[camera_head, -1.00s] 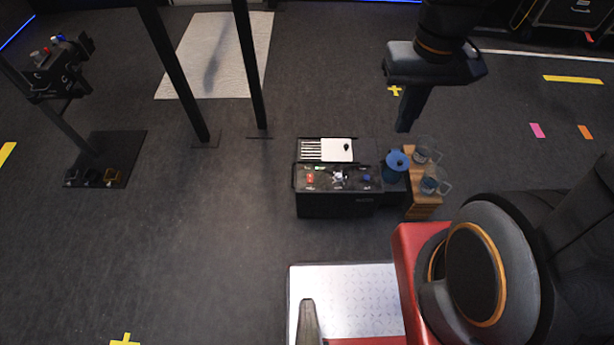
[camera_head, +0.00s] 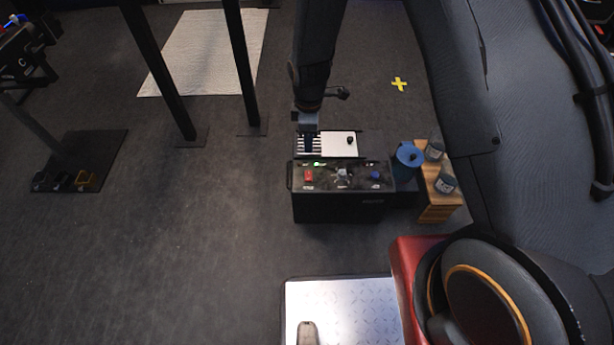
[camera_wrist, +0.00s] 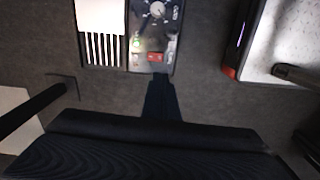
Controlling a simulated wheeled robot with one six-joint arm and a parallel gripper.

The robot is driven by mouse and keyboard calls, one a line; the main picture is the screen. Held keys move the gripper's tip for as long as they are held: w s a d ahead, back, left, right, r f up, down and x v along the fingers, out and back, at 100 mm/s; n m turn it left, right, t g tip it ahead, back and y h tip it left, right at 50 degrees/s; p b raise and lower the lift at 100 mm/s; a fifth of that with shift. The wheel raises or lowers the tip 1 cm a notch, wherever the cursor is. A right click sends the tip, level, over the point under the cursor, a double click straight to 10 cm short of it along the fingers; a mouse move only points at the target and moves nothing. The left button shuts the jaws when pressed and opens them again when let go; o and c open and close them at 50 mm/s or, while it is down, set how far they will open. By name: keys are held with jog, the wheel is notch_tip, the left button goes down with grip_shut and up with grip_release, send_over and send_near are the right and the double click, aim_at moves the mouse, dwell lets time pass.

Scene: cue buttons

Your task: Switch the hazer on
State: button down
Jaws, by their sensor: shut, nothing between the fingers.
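The hazer (camera_head: 340,212) is a black box on the floor with a worn control panel on top. The panel carries a red switch (camera_head: 309,175) at its left, a small green lit mark (camera_head: 319,164), a round knob (camera_head: 342,174) in the middle and a blue button (camera_head: 376,175) at the right. My gripper (camera_head: 308,149) is shut and empty, pointing down over the slotted vent behind the red switch, apart from it in the picture. In the wrist view the red switch (camera_wrist: 155,57) lies just beyond my shut fingertips (camera_wrist: 159,78). The switch's on or off position is too small to tell.
Black posts (camera_head: 240,70) rise behind left. A pale patterned platform (camera_head: 345,305) lies in front.

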aim_at(307, 179)
jog(key=shift+w+a+f, duration=0.15)
jog(key=shift+a+f, duration=0.05)
jog(key=shift+f, duration=0.35)
notch_tip(307, 179, down, 14)
jog(key=b, duration=0.2)
jog(key=shift+b, duration=0.3)
jog(key=shift+s+f, duration=0.25)
jog(key=shift+f, duration=0.05)
dwell(0.4)
